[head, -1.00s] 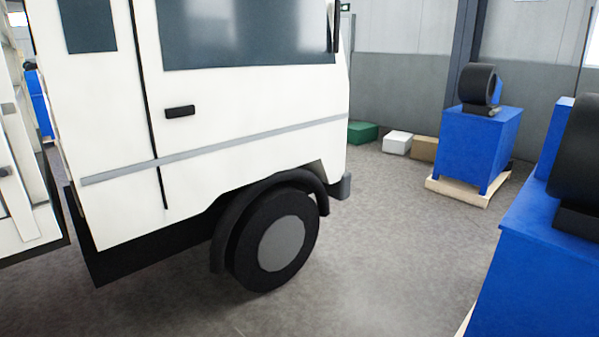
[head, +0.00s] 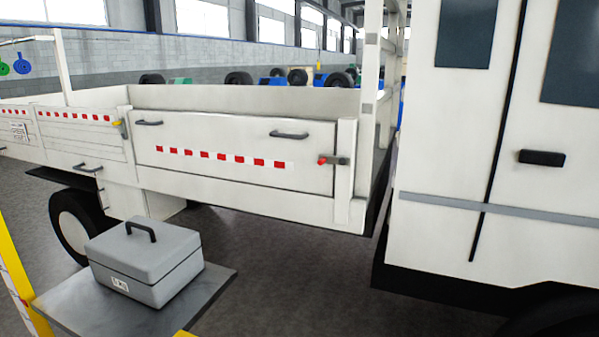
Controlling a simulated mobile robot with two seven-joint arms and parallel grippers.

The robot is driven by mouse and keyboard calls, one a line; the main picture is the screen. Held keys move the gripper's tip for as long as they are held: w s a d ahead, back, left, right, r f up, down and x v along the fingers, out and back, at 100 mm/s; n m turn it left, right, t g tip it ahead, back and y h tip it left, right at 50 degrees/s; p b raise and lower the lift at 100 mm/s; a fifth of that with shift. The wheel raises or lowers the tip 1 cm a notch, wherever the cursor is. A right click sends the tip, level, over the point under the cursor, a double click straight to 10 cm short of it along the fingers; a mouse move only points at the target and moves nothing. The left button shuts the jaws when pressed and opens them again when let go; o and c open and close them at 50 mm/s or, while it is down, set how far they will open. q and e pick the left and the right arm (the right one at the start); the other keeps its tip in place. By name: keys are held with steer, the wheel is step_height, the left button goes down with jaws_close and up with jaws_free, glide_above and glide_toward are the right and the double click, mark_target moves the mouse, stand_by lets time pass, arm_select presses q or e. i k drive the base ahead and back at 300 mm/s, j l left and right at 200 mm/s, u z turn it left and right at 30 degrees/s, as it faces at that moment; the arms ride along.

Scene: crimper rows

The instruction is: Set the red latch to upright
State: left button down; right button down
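The red latch (head: 322,160) is on the right end of the truck bed's white side panel (head: 240,135), beside the post near the cab. Its red tip points left and a grey part reaches right, so it lies about level. A yellow latch (head: 117,123) sits at the panel's left end. Neither of my grippers shows in the head view.
A grey metal box (head: 146,262) with a black handle rests on a grey platform (head: 215,285) in front of the truck bed. A yellow bar (head: 22,283) stands at the left edge. The white cab (head: 450,140) fills the right side. Floor shows between platform and cab.

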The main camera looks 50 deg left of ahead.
mark_target(323, 158)
steer(key=i+u, duration=0.2)
steer(key=u, duration=0.25)
steer(key=i+l+u, duration=0.1)
steer(key=u, duration=0.3)
steer(key=i+l+u, duration=0.2)
steer(key=u, duration=0.25)
steer(key=i+l+u, duration=0.25)
steer(key=u, duration=0.2)
steer(key=i+l+u, duration=0.6)
steer(key=l+u, duration=0.2)
steer(key=l, duration=0.15)
steer(key=i, duration=0.05)
